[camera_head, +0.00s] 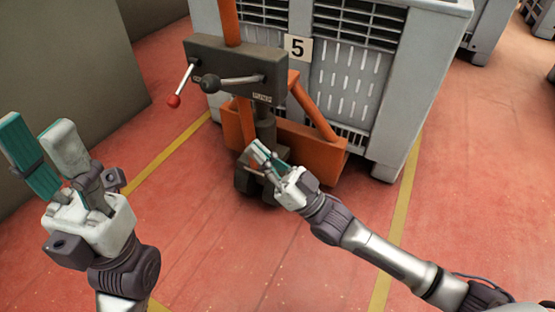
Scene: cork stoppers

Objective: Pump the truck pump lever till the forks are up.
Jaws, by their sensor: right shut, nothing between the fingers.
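The pallet truck's dark grey control box (236,65) stands in front of a grey crate. The pump lever (237,80), a metal rod with a black knob at its left end, sits on the box front and points left, roughly level, above a "PUMP" label. A second lever with a red knob (173,101) angles down at the box's left. My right gripper (257,152) is shut and empty, below the box in front of the truck's lower mast. My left gripper (38,125) is open and empty at far left, apart from the truck. The forks are hidden.
The grey slatted crate (390,75) with a "5" sign (297,47) stands behind the orange truck frame (300,150). A dark wall or panel (60,70) fills the upper left. Red floor (220,250) with yellow lines is clear in front.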

